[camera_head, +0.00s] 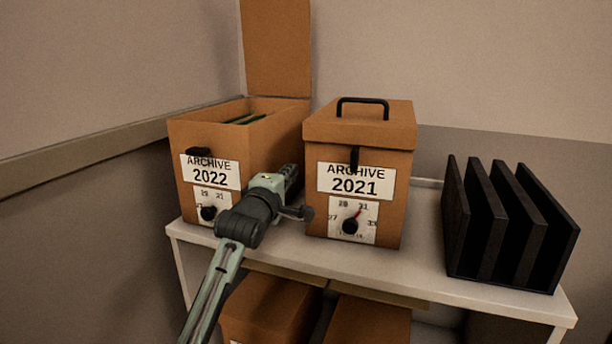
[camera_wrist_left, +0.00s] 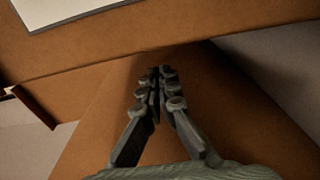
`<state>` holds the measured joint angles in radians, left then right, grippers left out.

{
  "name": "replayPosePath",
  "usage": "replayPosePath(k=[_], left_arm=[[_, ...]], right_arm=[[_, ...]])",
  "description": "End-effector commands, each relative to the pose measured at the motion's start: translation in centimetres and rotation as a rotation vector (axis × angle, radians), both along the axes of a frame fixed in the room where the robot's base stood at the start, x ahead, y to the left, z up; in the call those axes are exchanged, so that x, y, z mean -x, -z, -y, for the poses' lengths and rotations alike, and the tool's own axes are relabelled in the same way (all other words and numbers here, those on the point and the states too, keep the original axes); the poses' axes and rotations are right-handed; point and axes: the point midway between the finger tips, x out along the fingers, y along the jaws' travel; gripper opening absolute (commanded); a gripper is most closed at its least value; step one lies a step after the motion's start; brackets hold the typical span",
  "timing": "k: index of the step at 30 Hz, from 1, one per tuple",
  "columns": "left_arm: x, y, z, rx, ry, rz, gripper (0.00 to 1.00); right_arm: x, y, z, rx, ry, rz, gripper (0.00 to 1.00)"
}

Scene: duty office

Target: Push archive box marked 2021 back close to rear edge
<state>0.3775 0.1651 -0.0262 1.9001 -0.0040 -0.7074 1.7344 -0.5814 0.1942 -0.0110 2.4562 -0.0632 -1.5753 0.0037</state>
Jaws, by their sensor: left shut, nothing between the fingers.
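The archive box marked 2021 (camera_head: 320,222) is a brown, lidded box with a black top handle, a black front latch and a dial below its label. It stands upright on the pale shelf top (camera_head: 420,272), right of the 2022 box. My left gripper (camera_head: 303,212) is shut and empty, at the lower left of the 2021 box's front. Whether it touches the box cannot be told. In the left wrist view the closed fingers (camera_wrist_left: 160,88) are in front of brown box surfaces, with a white label corner at upper left. My right gripper is not in view.
The archive box marked 2022 (camera_head: 181,183) stands open at left, its lid raised against the wall. A black slotted rack (camera_head: 496,262) stands at right, with a gap of bare shelf beside the 2021 box. More brown boxes (camera_head: 268,304) sit below. Walls close the back and left.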

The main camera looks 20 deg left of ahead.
Motion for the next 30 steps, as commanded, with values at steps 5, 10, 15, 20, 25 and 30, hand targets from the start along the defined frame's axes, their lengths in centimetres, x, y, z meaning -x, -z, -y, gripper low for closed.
replayPosePath(k=[5,10,15,20,25,30], left_arm=[[-0.5,0.1,2.7,0.003,0.006,-0.001,0.0],[-0.7,0.1,3.5,0.003,0.005,-0.001,0.0],[-0.7,0.1,3.6,0.003,0.005,-0.001,0.0],[-0.7,0.0,3.6,0.003,0.005,-0.001,0.0],[-1.1,0.0,5.1,0.009,0.008,-0.003,0.0],[-1.3,0.0,6.1,0.005,0.01,-0.001,0.0]], right_arm=[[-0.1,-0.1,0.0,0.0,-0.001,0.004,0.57],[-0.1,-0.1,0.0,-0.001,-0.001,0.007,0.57],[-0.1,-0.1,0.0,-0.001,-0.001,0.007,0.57],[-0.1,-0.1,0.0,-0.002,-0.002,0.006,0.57],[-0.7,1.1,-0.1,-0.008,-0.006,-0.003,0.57],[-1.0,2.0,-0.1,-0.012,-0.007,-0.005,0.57]])
